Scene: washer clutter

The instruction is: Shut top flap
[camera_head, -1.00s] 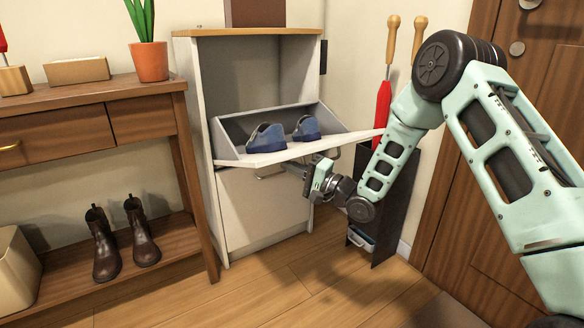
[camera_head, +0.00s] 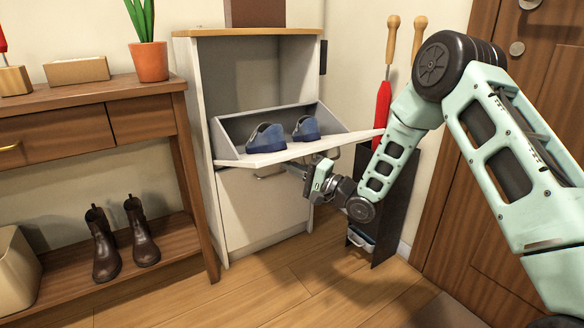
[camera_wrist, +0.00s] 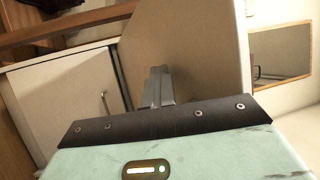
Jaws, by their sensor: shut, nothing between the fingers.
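The top flap (camera_head: 300,147) of the white shoe cabinet hangs open, tipped outward, with its panel sloping up to the right. A pair of blue shoes (camera_head: 266,138) sits in its grey tray. My gripper (camera_head: 292,169) is shut and empty, just beneath the flap's outer panel. In the wrist view, the closed fingers (camera_wrist: 158,88) point at the pale underside of the flap (camera_wrist: 195,45). I cannot tell whether they touch it. The lower flap (camera_head: 262,210) is closed, and its handle also shows in the wrist view (camera_wrist: 105,103).
A dark narrow stand (camera_head: 384,215) with a red umbrella (camera_head: 382,112) stands right of the cabinet, behind my arm. A wooden console table (camera_head: 85,105) with brown boots (camera_head: 104,245) on its lower shelf is at the left. The floor in front is clear.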

